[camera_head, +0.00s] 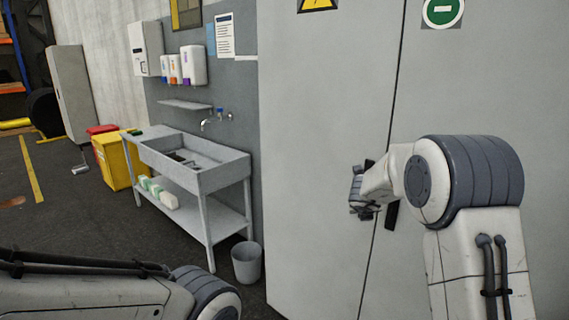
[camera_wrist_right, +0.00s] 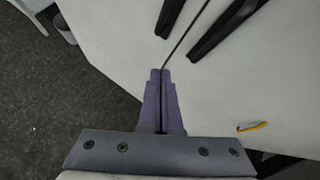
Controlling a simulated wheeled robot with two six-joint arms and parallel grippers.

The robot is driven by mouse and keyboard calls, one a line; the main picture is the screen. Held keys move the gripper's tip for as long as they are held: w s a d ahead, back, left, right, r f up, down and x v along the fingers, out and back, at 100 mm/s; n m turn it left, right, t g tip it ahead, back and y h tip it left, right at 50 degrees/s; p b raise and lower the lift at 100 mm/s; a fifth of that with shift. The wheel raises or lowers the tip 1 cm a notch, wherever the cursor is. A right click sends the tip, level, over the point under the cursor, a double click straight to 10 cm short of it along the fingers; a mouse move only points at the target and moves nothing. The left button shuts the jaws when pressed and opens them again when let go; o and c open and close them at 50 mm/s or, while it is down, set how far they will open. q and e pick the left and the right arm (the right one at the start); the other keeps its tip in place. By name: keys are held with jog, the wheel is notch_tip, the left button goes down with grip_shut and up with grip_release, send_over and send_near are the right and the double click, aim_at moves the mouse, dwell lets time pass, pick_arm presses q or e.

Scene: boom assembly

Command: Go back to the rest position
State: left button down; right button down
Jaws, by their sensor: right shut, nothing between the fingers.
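My right gripper (camera_wrist_right: 161,75) is shut and empty in the right wrist view, its two purple-grey fingers together. It is in front of a large light grey double door (camera_head: 325,130), near the dark seam between the door leaves. Two black door handles (camera_wrist_right: 222,30) show just beyond the fingertips, one on each side of the seam. I cannot tell from this view whether the fingers touch the door. In the head view the right gripper (camera_head: 361,190) is partly hidden by my wrist. My left arm shows at the lower left; its gripper is out of view.
A grey sink table (camera_head: 205,180) stands left of the door, with a grey bin (camera_head: 246,263) at its foot. A yellow bin (camera_head: 112,160) and a tall grey cabinet (camera_head: 70,95) stand farther left. Dark floor (camera_head: 60,215) is open at the left.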

jog(key=s+a+r+n+t+y, duration=0.1)
jog(key=s+a+r+n+y, duration=0.1)
jog(key=a+n, duration=0.4)
jog(key=s+a+r+n+t+y, duration=0.1)
jog(key=a+r+n+y, duration=0.15)
jog(key=a, duration=0.45)
jog(key=s+a+n+g+y, duration=0.3)
jog(key=s+a+n+y, duration=0.2)
jog(key=s+a+n, duration=0.85)
jog(key=s+a+f+n+g, duration=0.25)
jog(key=s+n, duration=0.35)
jog(key=s, duration=0.3)
jog(key=s+a+f+n+g, duration=0.1)
jog(key=s+n+g, duration=0.2)
jog(key=s+n, duration=0.45)
jog(key=s+d+f+n+g+h, duration=0.1)
jog(key=s+d+f+n+h, duration=0.1)
jog(key=s+d+n, duration=0.2)
jog(key=s+d+f+n+g+h, duration=0.1)
jog(key=s+d+n, duration=0.3)
jog(key=s, duration=0.5)
jog(key=shift+f+n+h, duration=0.4)
jog(key=shift+n+h, duration=0.25)
jog(key=shift+h, duration=0.2)
jog(key=shift+s+g, duration=0.1)
jog(key=shift+g, duration=0.15)
